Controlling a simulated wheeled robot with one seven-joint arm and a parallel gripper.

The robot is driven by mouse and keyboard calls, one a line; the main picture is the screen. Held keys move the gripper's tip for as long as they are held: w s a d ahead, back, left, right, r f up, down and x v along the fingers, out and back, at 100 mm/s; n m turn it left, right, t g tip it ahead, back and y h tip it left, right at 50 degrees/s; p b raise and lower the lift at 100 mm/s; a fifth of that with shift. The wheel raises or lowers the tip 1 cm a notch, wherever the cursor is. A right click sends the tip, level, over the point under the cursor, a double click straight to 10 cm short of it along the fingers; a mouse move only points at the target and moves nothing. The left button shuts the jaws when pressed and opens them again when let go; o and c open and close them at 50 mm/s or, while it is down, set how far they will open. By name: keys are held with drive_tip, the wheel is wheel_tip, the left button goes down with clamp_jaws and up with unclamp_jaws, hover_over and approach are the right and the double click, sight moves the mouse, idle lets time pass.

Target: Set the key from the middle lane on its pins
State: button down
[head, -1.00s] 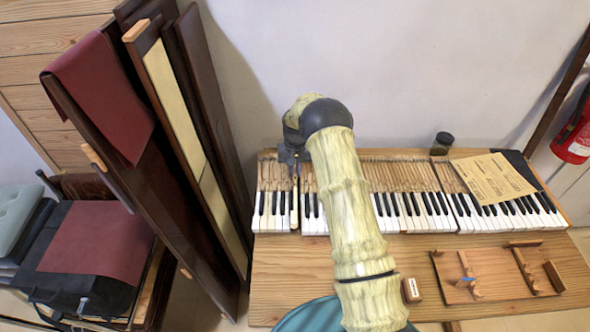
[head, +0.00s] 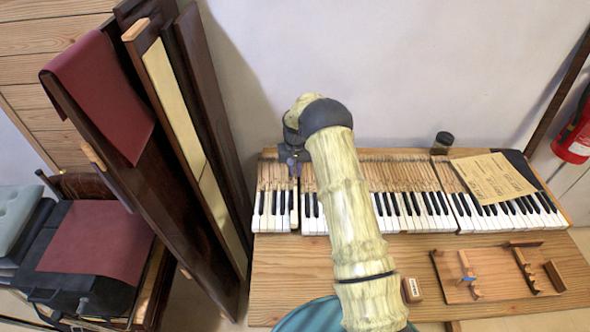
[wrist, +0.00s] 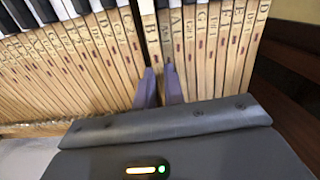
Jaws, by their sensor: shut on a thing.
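My gripper (head: 292,158) is over the back of the keyboard, left of its middle, with its fingers pointing down. In the wrist view my gripper (wrist: 160,74) is shut on a pale wooden key (wrist: 150,32), which lies in line with the row of lettered keys. A dark narrow gap runs along the key's left side, and a key marked A (wrist: 175,30) is close on its right. The key's front end (head: 294,218) looks about level with its neighbours in the head view. The pins under it are hidden.
A wooden tray (head: 455,290) with upright rests is on the bench at right, beside a small wooden block (head: 412,289). A dark jar (head: 442,142) stands behind the keyboard. Tall dark panels (head: 190,200) lean at left.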

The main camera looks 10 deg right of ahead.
drive_tip(key=shift+f+b, duration=0.35)
drive_tip(key=shift+f, duration=0.2)
idle(0.4)
drive_tip(key=c, duration=1.8)
unclamp_jaws()
drive_tip(key=shift+r+p, duration=0.65)
drive_tip(key=shift+r, duration=0.5)
drive_tip(key=o, duration=0.5)
drive_tip(key=shift+o, duration=0.2)
drive_tip(key=shift+r+p, duration=1.4)
drive_tip(key=shift+r, duration=1.05)
